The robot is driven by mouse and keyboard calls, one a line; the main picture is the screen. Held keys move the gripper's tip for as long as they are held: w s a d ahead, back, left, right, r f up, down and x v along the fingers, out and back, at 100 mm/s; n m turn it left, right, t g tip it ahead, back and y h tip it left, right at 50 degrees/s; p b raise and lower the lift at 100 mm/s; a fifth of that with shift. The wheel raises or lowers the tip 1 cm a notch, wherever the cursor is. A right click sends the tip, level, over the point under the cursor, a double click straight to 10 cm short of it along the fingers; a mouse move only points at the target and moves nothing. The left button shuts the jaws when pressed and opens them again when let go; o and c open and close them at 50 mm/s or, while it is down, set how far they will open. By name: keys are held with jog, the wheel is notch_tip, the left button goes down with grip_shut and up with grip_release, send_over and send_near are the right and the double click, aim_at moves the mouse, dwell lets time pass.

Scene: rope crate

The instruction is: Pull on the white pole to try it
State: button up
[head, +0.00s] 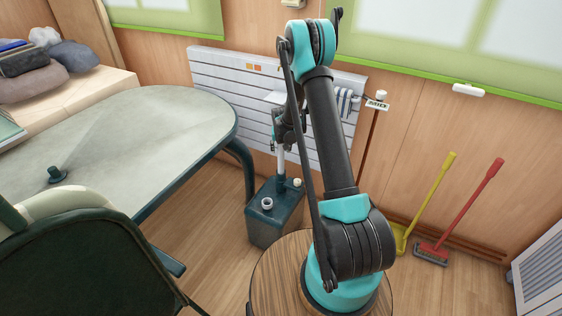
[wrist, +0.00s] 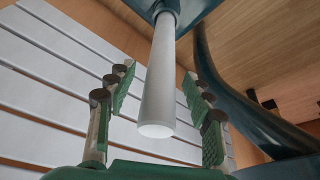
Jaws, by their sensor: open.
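The white pole (head: 281,163) stands upright on a dark green box (head: 263,222) on the floor, in front of the slatted white panel. My gripper (head: 281,139) is at the upper part of the pole, partly hidden by my arm. In the wrist view the pole (wrist: 156,85) runs from the green box at the top to its pale round end, which faces the camera. My open gripper (wrist: 160,95) has its green-padded fingers on either side of the pole, with gaps showing on both sides. Contact is not visible.
A table (head: 165,120) with a dark curved leg (wrist: 235,100) is close beside the box. A green chair (head: 75,255) is at the lower left. A white slatted panel (head: 235,90) is behind.

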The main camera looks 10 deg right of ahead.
jog(key=v, duration=1)
jog(key=shift+r, duration=0.35)
jog(key=s+d+r, duration=0.1)
jog(key=s+r, duration=0.3)
jog(key=s, duration=0.5)
jog(key=s+d+r, duration=0.2)
jog(key=s+r, duration=0.2)
jog(key=s, duration=0.5)
jog(key=s+d+r, duration=0.1)
jog(key=s+r, duration=0.3)
jog(key=s, duration=0.4)
jog(key=s+f+n, duration=0.1)
jog(key=s+f, duration=0.1)
jog(key=s, duration=1.1)
jog(key=shift+d, duration=0.2)
jog(key=shift+w, duration=0.1)
